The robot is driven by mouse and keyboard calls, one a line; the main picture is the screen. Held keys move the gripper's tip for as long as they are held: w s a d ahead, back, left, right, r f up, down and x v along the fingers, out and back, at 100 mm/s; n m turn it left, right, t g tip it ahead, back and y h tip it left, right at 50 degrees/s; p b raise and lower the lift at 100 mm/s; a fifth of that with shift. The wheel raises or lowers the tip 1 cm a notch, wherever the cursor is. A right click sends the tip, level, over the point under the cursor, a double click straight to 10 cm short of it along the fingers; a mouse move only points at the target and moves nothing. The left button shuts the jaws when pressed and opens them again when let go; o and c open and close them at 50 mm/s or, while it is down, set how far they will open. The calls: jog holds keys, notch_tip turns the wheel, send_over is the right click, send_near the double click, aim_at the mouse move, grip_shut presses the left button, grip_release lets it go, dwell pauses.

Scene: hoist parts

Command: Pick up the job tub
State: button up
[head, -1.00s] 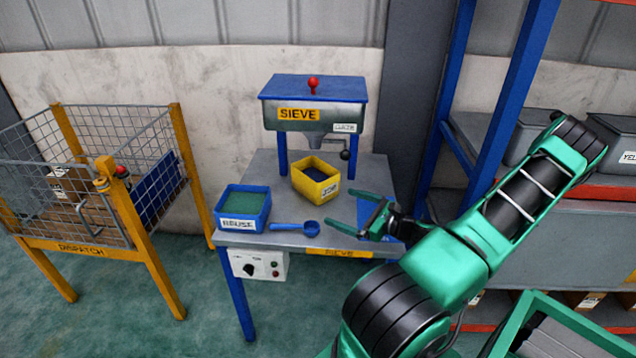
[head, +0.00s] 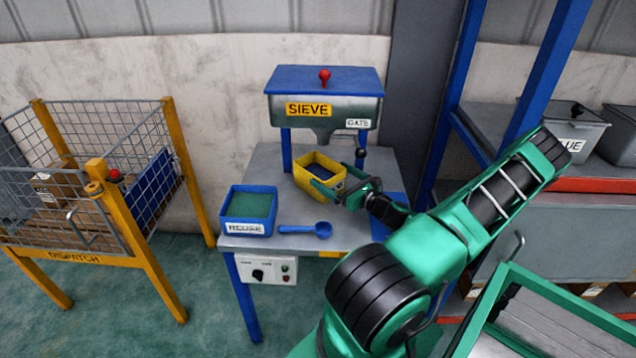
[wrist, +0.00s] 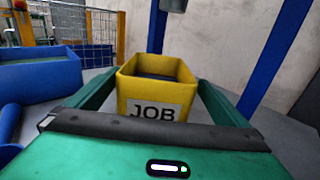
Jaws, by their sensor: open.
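The job tub is a yellow open-topped box (head: 318,184) on the grey sieve table, under the sieve's spout. Its white JOB label faces my gripper in the wrist view (wrist: 157,108). My gripper (head: 331,176) is open at the tub. In the wrist view its two green fingers (wrist: 150,92) reach forward, one on each side of the tub. I cannot tell whether either finger touches it. Something dark blue shows inside the tub.
A blue REUSE tub (head: 248,209) and a blue scoop (head: 306,229) lie to the left on the table. The sieve (head: 324,100), with its gate handle (head: 360,154), stands just behind the job tub. A yellow dispatch cage (head: 108,222) stands further left.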

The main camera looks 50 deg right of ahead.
aim_at(323, 167)
jog(key=shift+w+d+r, duration=0.1)
jog(key=shift+w+d, duration=0.1)
jog(key=shift+w, duration=0.5)
jog(key=w, duration=0.4)
jog(key=shift+d, duration=0.2)
jog(key=c, duration=1.8)
jog(key=shift+r, duration=0.15)
jog(key=shift+c, duration=0.9)
